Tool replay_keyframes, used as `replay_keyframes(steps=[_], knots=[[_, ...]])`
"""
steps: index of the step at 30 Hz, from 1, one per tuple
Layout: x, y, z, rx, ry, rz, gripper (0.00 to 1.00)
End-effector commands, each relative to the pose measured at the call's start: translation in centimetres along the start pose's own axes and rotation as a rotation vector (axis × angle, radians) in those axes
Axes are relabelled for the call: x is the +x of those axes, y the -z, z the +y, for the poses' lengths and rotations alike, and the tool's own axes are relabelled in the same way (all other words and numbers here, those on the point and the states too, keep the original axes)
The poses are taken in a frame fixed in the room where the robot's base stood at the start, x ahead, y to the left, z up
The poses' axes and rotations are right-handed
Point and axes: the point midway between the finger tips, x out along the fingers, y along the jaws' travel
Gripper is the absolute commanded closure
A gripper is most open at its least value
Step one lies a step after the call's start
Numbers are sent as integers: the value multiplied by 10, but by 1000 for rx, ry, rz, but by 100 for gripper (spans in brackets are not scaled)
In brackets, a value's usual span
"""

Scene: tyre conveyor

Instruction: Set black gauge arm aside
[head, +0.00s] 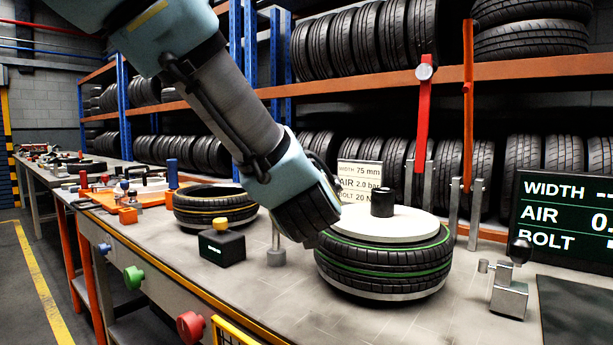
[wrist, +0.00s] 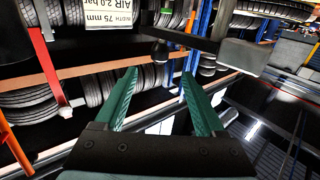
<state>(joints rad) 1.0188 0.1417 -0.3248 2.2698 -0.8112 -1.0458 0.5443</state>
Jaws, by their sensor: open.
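My gripper (wrist: 158,76) is open, with two green fingers apart and nothing between them. In the head view its wrist hangs beside the left of the tyre on the bench, and its fingers are hidden. In the wrist view a dark bar (wrist: 182,38) with a black ball knob (wrist: 160,52) crosses beyond the fingertips and joins a grey block (wrist: 246,56). It looks like the black gauge arm. The knob appears in the gap between the fingertips; whether they touch cannot be told. In the head view a small post base (head: 276,257) shows left of my wrist; the bar is hidden there.
A green-striped tyre (head: 385,262) with a white disc (head: 388,224) and black cylinder (head: 382,203) stands right of my wrist. A sign (head: 360,177) and red upright (head: 424,120) are behind. A black box with yellow button (head: 221,246) sits left. A ball-topped lever (head: 519,251) stands right.

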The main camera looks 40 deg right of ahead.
Motion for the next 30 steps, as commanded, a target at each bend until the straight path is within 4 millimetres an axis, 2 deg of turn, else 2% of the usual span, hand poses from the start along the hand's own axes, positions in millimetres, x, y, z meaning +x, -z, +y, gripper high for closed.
replay_keyframes(steps=[3, 8, 15, 19, 22, 26, 30], knots=[[0, 0, 0, 0, 0, 0, 28], [4, 8, 8, 9, -37, -16, 46], [14, 50, 62, 157, -335, -167, 73], [9, 68, 79, 318, -503, -289, 88], [2, 79, 75, 464, -600, -393, 99], [-9, 91, 52, 653, -673, -537, 100], [-19, 101, 21, 805, -696, -668, 100]])
